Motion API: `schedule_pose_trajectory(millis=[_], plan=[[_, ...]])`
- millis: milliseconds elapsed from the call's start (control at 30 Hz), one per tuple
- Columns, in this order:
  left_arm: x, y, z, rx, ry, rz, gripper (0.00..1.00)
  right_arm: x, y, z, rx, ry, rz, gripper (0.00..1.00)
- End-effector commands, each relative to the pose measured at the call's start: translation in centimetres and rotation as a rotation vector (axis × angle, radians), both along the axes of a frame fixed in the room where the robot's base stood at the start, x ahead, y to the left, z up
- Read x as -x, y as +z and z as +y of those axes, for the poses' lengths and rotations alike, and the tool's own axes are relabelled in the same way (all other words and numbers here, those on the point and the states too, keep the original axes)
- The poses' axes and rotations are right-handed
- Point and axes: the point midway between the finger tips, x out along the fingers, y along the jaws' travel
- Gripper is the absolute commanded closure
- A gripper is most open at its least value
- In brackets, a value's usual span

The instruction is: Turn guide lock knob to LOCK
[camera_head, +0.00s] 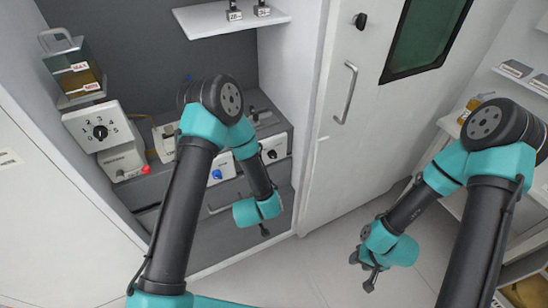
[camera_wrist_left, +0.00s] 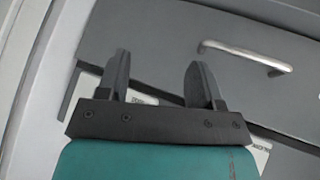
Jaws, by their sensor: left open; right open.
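No label reading LOCK is legible, so I cannot tell which knob is the guide lock knob. A black knob (camera_head: 272,154) sits on a white box at the right of the bench, a blue knob (camera_head: 216,174) is on the panel left of it, and a numbered dial (camera_head: 100,132) is at the left. My left gripper (camera_head: 265,231) hangs low in front of the bench, below these knobs. In the left wrist view its fingers (camera_wrist_left: 159,75) are apart and empty, facing a grey drawer front. My right gripper (camera_head: 364,272) is open and empty over the floor.
A red button (camera_head: 146,169) sits below the dial. A metal handle (camera_wrist_left: 245,57) crosses the grey front in the left wrist view. A white door with a long handle (camera_head: 346,93) stands right of the bench. A shelf (camera_head: 225,20) hangs above. The floor (camera_head: 320,250) is clear.

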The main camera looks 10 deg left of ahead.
Motion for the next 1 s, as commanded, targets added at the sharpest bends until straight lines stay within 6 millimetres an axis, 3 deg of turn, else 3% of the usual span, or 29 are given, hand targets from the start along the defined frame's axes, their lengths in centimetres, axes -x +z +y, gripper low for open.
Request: schedule_pose_trajectory(millis=[100,267,533,700,1000], plan=[[-2.9,1.3,-2.9,-0.079,0.094,-0.172,0.37,0.0,0.0,0.0,0.000,0.000,0.000,0.57],[-4.9,3.9,-6.6,-0.192,0.231,-0.400,0.37,0.0,0.0,0.0,0.000,0.000,0.000,0.57],[-3.5,8.3,-12.8,-0.375,0.438,-0.713,0.37,0.0,0.0,0.0,0.000,0.000,0.000,0.57],[-2.4,9.4,-14.3,-0.425,0.491,-0.785,0.37,0.0,0.0,0.0,0.000,0.000,0.000,0.57],[-2.3,9.5,-14.2,-0.428,0.495,-0.787,0.37,0.0,0.0,0.0,0.000,0.000,0.000,0.57]])
